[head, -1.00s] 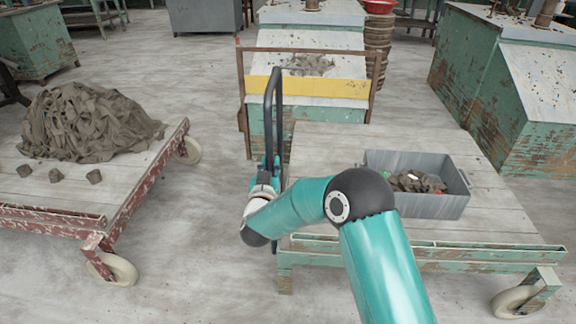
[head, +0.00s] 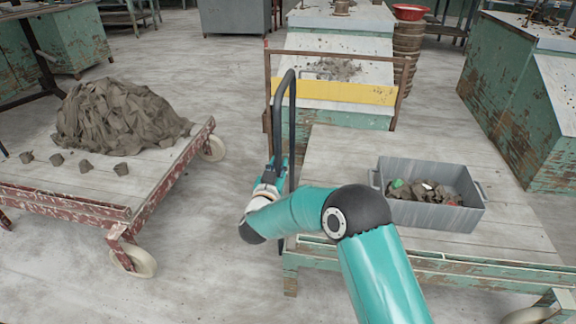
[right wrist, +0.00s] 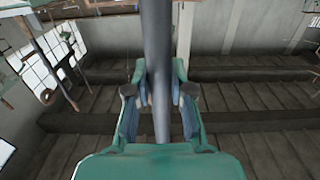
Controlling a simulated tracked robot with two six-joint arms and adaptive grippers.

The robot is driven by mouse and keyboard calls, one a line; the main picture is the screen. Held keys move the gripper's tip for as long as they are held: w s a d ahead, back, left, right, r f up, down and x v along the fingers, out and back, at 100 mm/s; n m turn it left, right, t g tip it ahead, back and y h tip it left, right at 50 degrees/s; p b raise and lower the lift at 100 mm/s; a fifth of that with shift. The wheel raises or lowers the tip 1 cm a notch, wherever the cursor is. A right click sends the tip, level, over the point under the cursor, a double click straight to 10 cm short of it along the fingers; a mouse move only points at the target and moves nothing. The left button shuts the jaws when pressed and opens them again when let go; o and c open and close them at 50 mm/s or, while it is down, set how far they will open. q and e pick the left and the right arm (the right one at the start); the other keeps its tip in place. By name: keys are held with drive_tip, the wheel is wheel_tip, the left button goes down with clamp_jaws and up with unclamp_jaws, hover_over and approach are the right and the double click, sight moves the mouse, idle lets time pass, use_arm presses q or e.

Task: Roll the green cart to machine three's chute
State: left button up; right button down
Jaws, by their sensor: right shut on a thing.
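The green cart (head: 460,240) has a grey plank deck and a worn green frame, and stands front right in the head view. A dark upright handle loop (head: 293,100) rises at its left side. My right gripper (head: 272,178) is shut on this handle; in the right wrist view the fingers (right wrist: 160,112) close around the dark bar (right wrist: 157,55). Straight beyond the cart is a machine's sloping chute (head: 318,68) with a yellow band (head: 335,92) and rusty side rails. No machine number is readable. My left gripper is out of view.
A grey bin (head: 430,212) with scraps rides on the deck. A red cart (head: 85,208) with a heap of clay trimmings (head: 120,118) stands at left, bare floor between the carts. Another green machine (head: 520,100) stands at right. A barrel with a red bowl (head: 408,12) stands behind the chute.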

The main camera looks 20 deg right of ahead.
drive_tip(key=w+a, duration=0.3)
drive_tip(key=a, duration=0.3)
drive_tip(key=shift+w, duration=0.35)
drive_tip(key=shift+d, duration=0.1)
